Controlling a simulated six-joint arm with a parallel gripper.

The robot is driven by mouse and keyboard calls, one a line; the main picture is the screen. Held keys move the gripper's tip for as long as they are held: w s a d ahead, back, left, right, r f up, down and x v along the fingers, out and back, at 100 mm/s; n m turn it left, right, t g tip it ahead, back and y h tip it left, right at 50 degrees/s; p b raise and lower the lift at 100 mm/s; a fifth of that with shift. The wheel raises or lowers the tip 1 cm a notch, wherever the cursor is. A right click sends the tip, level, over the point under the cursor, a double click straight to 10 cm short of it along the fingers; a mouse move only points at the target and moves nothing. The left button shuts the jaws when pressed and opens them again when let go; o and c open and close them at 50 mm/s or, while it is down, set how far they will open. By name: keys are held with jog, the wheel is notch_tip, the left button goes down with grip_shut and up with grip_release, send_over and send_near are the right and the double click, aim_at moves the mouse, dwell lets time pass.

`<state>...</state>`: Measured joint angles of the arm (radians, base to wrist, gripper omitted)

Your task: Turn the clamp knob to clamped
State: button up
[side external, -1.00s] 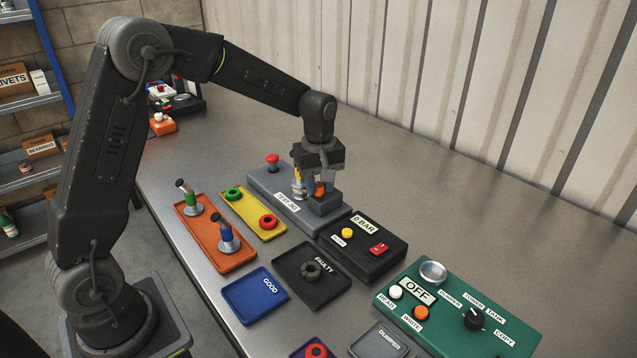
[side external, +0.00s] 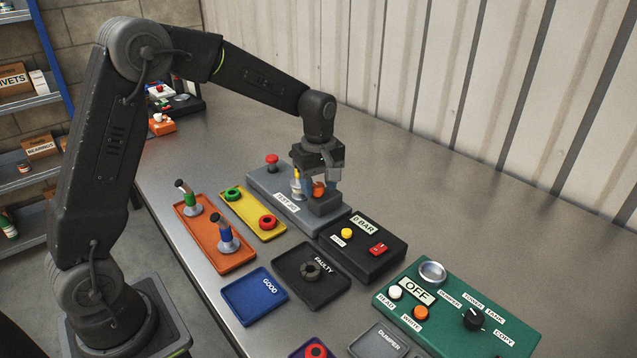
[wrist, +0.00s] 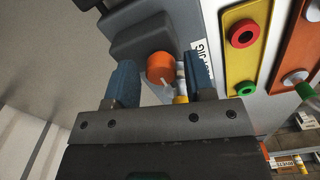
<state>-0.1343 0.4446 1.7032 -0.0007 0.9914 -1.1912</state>
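The orange clamp knob (side external: 319,189) stands on the grey test jig (side external: 262,180), against a raised grey block at the jig's right end. In the wrist view the knob (wrist: 160,68) shows a pale pointer line on it. My gripper (side external: 318,182) points down at the knob. Its two blue fingers (wrist: 161,82) are spread, with the knob seen between and just beyond their tips and visible gaps either side. A silver and yellow fitting (side external: 297,184) stands close left of the knob, partly hidden by a finger in the wrist view.
A red button (side external: 272,160) is on the jig's far end. A yellow tray (side external: 249,222) with green and red rings and an orange tray (side external: 205,237) with two fittings lie left. A black box labelled 0 BAR (side external: 355,260) sits right. The table behind the jig is clear.

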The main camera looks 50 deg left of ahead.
aim_at(318, 186)
jog(key=shift+o, duration=0.5)
notch_tip(318, 186, up, 14)
dwell(0.3)
jog(key=shift+s+f, duration=0.1)
jog(key=s+d+r+m+t, duration=0.2)
jog(key=s+m, duration=0.2)
jog(key=s, duration=0.3)
jog(key=s+d+r+m+t, duration=0.1)
jog(key=s+d+m, duration=0.1)
jog(key=s+m, duration=0.35)
jog(key=s+d+f+m+t, duration=0.1)
jog(key=s+f+m, duration=0.1)
jog(key=s, duration=0.4)
jog(key=s+d+f+m+t, duration=0.1)
jog(key=s+f+m, duration=0.2)
jog(key=s, duration=0.3)
jog(key=shift+m+t, duration=0.3)
jog(key=shift+m, duration=0.05)
jog(key=shift+c, duration=0.3)
